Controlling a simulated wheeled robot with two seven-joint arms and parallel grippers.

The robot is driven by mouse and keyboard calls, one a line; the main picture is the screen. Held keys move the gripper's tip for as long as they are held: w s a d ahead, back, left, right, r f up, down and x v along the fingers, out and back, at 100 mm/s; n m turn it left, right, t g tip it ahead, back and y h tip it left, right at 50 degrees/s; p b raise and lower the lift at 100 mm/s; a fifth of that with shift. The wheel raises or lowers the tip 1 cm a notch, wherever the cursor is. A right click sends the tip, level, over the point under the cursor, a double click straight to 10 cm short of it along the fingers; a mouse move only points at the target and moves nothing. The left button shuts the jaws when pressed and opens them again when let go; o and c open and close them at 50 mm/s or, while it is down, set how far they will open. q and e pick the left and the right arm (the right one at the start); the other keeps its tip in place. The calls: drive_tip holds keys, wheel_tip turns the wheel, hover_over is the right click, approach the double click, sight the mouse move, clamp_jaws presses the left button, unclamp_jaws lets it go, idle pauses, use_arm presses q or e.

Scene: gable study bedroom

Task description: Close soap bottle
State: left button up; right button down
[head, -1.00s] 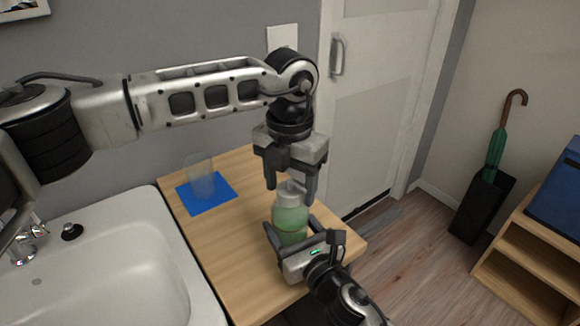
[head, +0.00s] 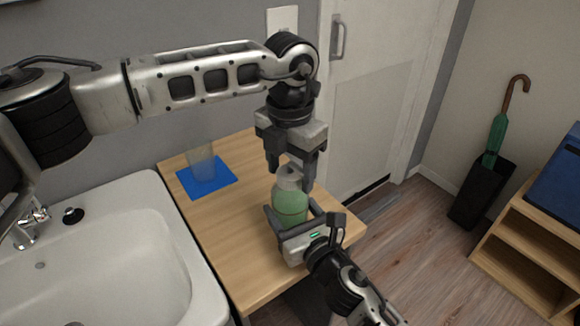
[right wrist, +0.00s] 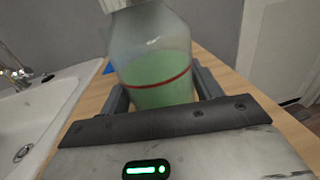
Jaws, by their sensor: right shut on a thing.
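The soap bottle (head: 290,207) is clear with green liquid and a pale top, at the near right part of the wooden counter (head: 232,232). My right gripper (head: 291,226) is shut on its lower body; the right wrist view shows the bottle (right wrist: 158,75) with a red line round it, between the fingers. My left gripper (head: 290,174) points down over the bottle top, open, with one finger on each side. Whether it touches the top is unclear. The cap's details are hidden or too small to tell.
A clear glass (head: 200,164) stands on a blue mat (head: 212,185) at the back left of the counter. A white sink (head: 105,245) is to the left. A door (head: 375,120) is behind, and a wooden shelf (head: 525,243) is at the right.

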use_arm(q)
drive_tip(key=shift+r, duration=0.1)
wheel_tip(320, 180, up, 12)
drive_tip(key=shift+f, duration=0.1)
idle(0.5)
use_arm(e)
drive_tip(key=shift+c, duration=1.2)
unclamp_jaws()
drive_tip(key=shift+s, duration=0.1)
use_arm(q)
wheel_tip(320, 180, down, 3)
drive_tip(key=b, duration=0.3)
drive_tip(key=shift+f, duration=0.15)
use_arm(e)
drive_tip(key=v, duration=1.5)
drive_tip(key=shift+s+d, duration=0.25)
drive_tip(key=shift+s, duration=0.1)
drive_tip(key=shift+f, duration=0.1)
